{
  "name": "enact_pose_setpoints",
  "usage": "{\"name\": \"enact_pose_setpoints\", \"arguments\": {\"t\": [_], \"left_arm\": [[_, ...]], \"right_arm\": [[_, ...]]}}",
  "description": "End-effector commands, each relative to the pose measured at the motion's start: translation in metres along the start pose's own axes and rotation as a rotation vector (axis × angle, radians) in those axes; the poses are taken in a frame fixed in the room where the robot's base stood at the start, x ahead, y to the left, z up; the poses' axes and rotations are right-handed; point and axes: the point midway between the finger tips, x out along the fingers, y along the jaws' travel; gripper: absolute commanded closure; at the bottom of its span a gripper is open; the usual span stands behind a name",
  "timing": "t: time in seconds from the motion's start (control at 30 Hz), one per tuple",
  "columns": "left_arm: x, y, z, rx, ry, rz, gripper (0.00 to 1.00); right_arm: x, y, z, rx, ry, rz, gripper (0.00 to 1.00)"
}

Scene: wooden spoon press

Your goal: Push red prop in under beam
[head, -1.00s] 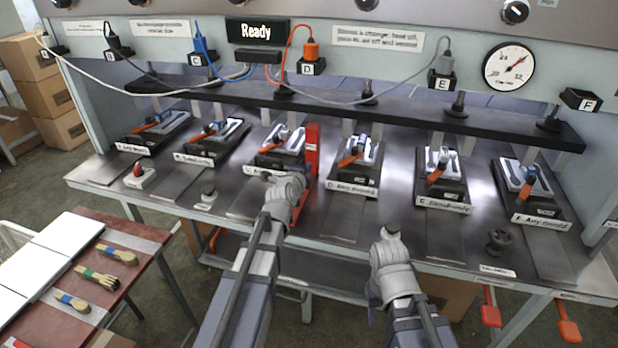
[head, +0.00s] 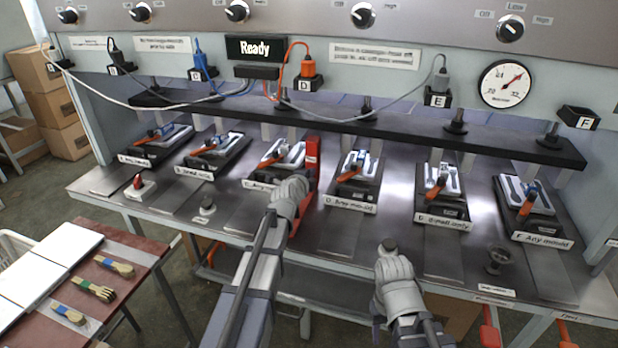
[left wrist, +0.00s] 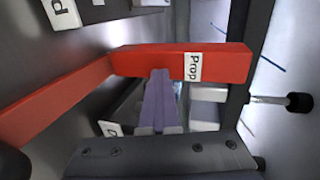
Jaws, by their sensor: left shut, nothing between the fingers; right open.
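The red prop (head: 312,153) stands upright between the third and fourth moulds, just in front of and below the long black beam (head: 410,122). In the left wrist view the prop (left wrist: 220,63) carries a "Prop" label, and a red bar runs from it to the lower left. My left gripper (head: 303,186) is shut and empty at the prop's near side. In the left wrist view its fingertips (left wrist: 160,74) reach the prop's face; I cannot tell whether they touch it. My right gripper (head: 388,246) is open, over the bench's front edge, away from the prop.
Moulds with orange-handled parts flank the prop, including mould D (head: 350,203) to its right. A red button box (head: 139,187) sits at the bench's left. Cables hang from the panel above the beam.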

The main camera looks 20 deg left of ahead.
Motion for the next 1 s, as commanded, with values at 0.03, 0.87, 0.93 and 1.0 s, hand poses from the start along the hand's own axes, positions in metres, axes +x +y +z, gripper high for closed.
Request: {"name": "enact_pose_setpoints", "arguments": {"t": [0.03, 0.87, 0.93, 1.0], "left_arm": [[0.018, -0.006, 0.001, 0.0, 0.0, -0.001, 1.0], [0.106, -0.035, 0.0, -0.001, -0.002, -0.007, 1.0], [0.103, -0.034, -0.002, -0.001, -0.001, -0.007, 1.0], [0.099, -0.033, -0.004, -0.001, -0.001, -0.006, 1.0]], "right_arm": [[0.0, 0.0, 0.0, 0.0, 0.0, 0.0, 0.5], [0.0, 0.0, 0.0, 0.0, 0.0, 0.0, 0.5], [0.0, 0.0, 0.0, 0.0, 0.0, 0.0, 0.5], [-0.001, 0.0, 0.0, 0.0, 0.0, 0.0, 0.5]]}}
